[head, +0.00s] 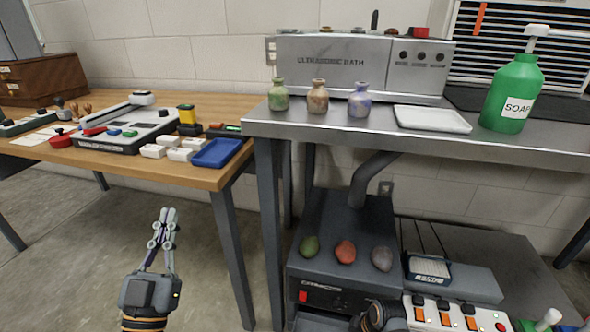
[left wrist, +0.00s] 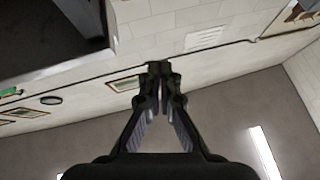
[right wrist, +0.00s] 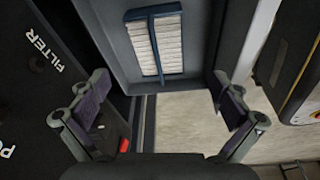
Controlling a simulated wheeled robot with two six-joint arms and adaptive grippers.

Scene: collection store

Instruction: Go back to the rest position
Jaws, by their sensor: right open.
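My left gripper (head: 168,214) is raised in front of the wooden table, over the floor. Its fingers come together at the tips in the left wrist view (left wrist: 158,68), with nothing between them; it is shut and empty. My right gripper (head: 380,316) is low at the bottom edge of the head view, in front of the black unit, and only partly shows there. In the right wrist view (right wrist: 160,100) its fingers are wide apart and empty. Ahead of it is a grey housing with a pale pleated filter (right wrist: 155,45) with a blue bar.
A steel bench (head: 470,141) holds three small vases, a white tray (head: 431,119) and a green soap bottle (head: 511,95). Below stand a black unit (head: 345,235) with three coloured stones and a power strip (head: 455,314). The wooden table (head: 190,172) holds a blue tray (head: 217,153). Floor at left is clear.

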